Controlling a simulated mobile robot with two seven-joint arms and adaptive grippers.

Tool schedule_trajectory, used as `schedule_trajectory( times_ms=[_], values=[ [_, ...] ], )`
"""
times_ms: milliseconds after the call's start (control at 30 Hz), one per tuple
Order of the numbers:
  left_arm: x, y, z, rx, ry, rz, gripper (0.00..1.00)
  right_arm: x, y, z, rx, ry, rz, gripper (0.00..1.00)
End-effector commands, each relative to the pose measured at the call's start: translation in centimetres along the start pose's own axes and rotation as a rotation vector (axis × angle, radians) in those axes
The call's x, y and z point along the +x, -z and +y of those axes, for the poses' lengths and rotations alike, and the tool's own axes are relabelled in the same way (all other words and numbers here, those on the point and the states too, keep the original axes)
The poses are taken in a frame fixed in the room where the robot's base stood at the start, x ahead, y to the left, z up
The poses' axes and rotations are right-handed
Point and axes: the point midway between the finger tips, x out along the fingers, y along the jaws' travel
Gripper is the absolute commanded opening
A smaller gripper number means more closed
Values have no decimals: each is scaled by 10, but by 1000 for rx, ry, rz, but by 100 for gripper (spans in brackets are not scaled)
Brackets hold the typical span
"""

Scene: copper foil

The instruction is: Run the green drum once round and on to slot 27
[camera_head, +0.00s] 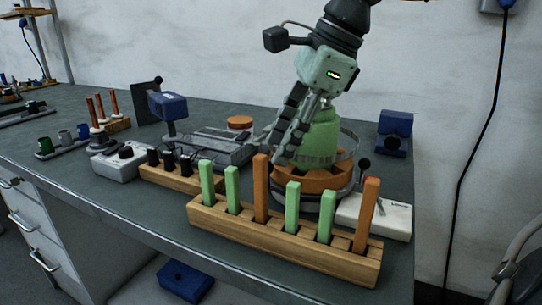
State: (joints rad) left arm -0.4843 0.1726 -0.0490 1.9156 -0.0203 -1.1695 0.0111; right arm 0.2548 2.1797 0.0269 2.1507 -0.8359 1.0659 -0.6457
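The green drum (318,143) stands upright on an orange base (335,181) near the right end of the bench. No slot numbers are readable, so slot 27 cannot be picked out. My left gripper is not in view.
A wooden rack (280,253) with upright green and orange bars stands in front of the drum. A white box (385,217) is to its right, a grey device (222,147) to its left. A blue device (394,132) stands behind right.

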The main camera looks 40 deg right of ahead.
Motion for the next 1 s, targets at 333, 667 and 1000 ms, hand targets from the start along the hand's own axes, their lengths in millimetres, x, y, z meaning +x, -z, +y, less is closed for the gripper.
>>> schedule_trajectory(
  times_ms=[333,667,1000],
  values=[
    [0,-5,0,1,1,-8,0,43,1,0,1,-1,3,39],
    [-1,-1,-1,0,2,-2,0,46,0,0,1,1,0,35],
    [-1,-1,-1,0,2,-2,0,45,0,0,1,1,0,0]
  ],
)
